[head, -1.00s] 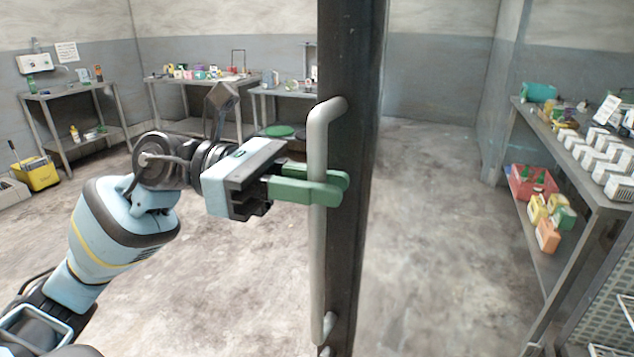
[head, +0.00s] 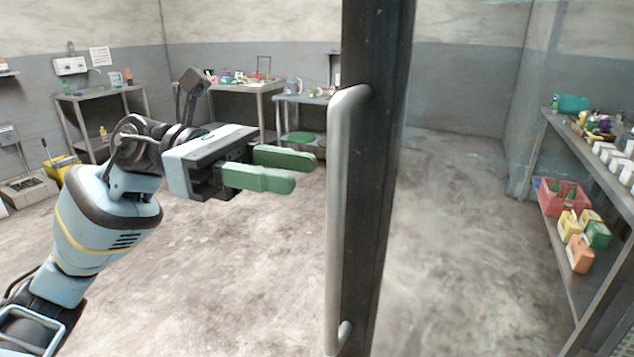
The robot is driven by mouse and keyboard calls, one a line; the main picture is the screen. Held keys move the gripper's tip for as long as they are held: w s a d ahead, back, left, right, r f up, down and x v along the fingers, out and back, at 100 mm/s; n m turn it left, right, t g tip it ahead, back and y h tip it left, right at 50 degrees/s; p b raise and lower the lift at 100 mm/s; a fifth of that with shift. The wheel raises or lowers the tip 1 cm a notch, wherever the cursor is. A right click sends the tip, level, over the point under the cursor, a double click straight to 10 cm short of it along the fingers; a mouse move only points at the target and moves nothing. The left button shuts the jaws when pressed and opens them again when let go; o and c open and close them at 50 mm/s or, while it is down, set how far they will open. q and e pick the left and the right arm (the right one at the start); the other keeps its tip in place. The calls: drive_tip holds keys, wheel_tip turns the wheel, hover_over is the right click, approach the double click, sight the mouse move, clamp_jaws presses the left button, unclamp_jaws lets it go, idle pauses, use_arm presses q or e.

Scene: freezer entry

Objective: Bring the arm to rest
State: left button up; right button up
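My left gripper (head: 304,171) has two green fingers, spread apart with nothing between them. It is to the left of the grey door handle (head: 340,215) and a small gap shows between the fingertips and the handle. The handle is a vertical bar on the dark edge of an open door (head: 378,180). My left arm comes in from the lower left, bent, with the gripper pointing right. My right gripper is out of the picture.
Metal tables (head: 245,108) with small items stand along the back wall. On the right is a shelf (head: 590,165) with a red crate (head: 562,197) and cartons on its lower level. A yellow bucket (head: 62,166) is at the left. The floor between is clear.

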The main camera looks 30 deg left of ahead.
use_arm(q)
drive_tip(key=shift+s+a, duration=0.2)
drive_tip(key=shift+a, duration=0.55)
drive_tip(key=shift+w, duration=0.1)
